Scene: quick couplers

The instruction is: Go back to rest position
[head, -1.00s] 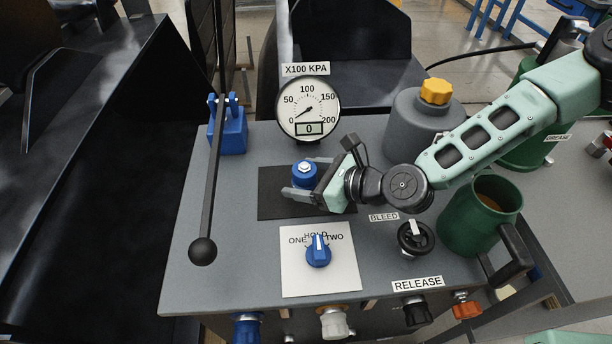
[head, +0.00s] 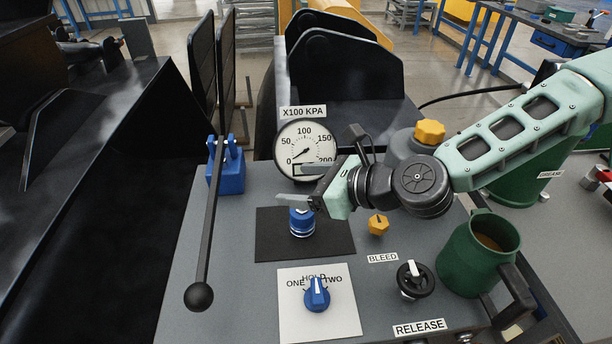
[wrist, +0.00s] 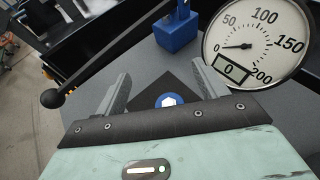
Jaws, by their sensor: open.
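My gripper (head: 300,198) is open and empty, raised above the grey panel. In the head view its fingers point left, just above a blue cap with a white hex top (head: 302,222) that stands on a black mat (head: 262,246). In the wrist view the two fingers (wrist: 158,92) are spread wide, and the blue cap (wrist: 172,100) shows beyond and between them, partly hidden by the gripper body. The gauge (head: 306,150) reads near 0, and my gripper and wrist overlap its lower right in the head view.
A black lever with a ball knob (head: 199,296) stands left on a blue bracket (head: 231,172). A grey bottle with yellow cap (head: 429,132) stands behind my arm.

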